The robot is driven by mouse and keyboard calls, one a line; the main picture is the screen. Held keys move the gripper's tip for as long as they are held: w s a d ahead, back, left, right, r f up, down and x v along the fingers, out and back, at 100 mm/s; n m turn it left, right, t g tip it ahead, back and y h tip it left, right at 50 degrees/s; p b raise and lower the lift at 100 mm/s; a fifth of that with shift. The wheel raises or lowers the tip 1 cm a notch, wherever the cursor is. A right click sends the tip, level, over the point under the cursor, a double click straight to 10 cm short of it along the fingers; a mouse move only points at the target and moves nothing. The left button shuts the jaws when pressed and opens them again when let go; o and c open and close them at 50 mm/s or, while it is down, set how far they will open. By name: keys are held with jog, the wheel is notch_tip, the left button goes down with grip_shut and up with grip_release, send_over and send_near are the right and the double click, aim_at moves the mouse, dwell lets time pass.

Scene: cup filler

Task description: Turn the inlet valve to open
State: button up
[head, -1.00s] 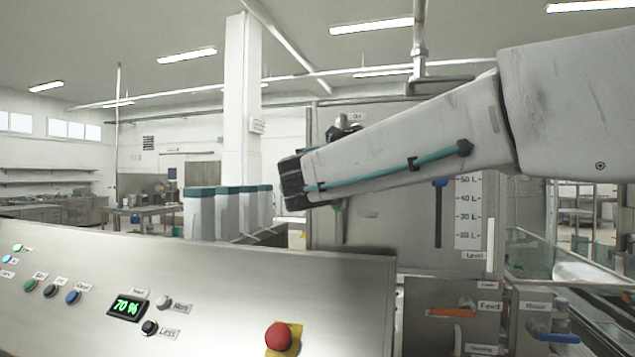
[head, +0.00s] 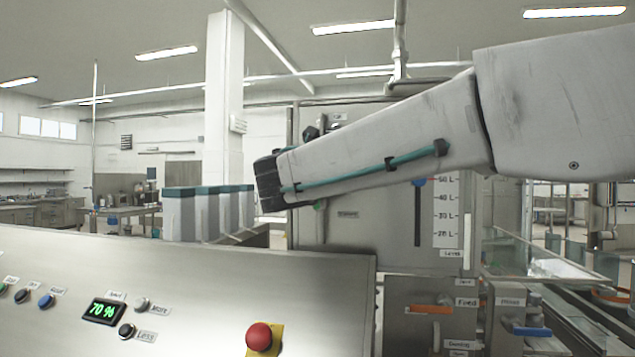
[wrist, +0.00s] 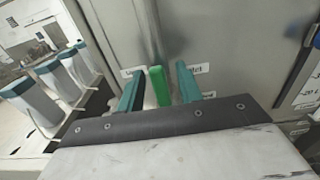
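A green lever handle (wrist: 159,87) stands upright on a metal panel in the wrist view, in front of a partly hidden label ending in "let". My gripper (wrist: 158,88) has its two teal fingers spread, one on each side of the green handle, with a visible gap on both sides. In the head view my arm covers most of the valve; only a small green bit (head: 317,206) shows below the gripper's dark end.
A tank panel (head: 350,245) carries a level scale (head: 446,212). Below are an orange Feed lever (head: 430,310) and a blue lever (head: 532,331). A control desk (head: 200,260) with a red stop button (head: 259,337) is in front. White and teal containers (head: 180,215) stand left.

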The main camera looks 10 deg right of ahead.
jog(key=v, duration=0.6)
jog(key=shift+s, duration=0.4)
jog(key=shift+a, duration=0.15)
jog(key=s+d+f+m+g+y, duration=0.1)
jog(key=s+d+f+m+g, duration=0.45)
jog(key=f+m, duration=0.35)
jog(key=s+d+f+m+g, duration=0.45)
jog(key=s+f+m, duration=0.25)
jog(key=f, duration=0.4)
jog(key=s+d+f+m+g+y, duration=0.1)
jog(key=s+f+m+y, duration=0.1)
jog(key=s+f+m, duration=0.2)
jog(key=s+d+f+m+g+y, duration=0.2)
jog(key=s+m, duration=0.4)
jog(key=s, duration=0.4)
jog(key=s+d+f+m+g+y, duration=0.1)
jog(key=s+d+f+m+y, duration=0.1)
jog(key=s+f+m, duration=0.3)
jog(key=s, duration=0.3)
jog(key=shift+f+g+y, duration=0.35)
jog(key=shift+g+y, duration=0.05)
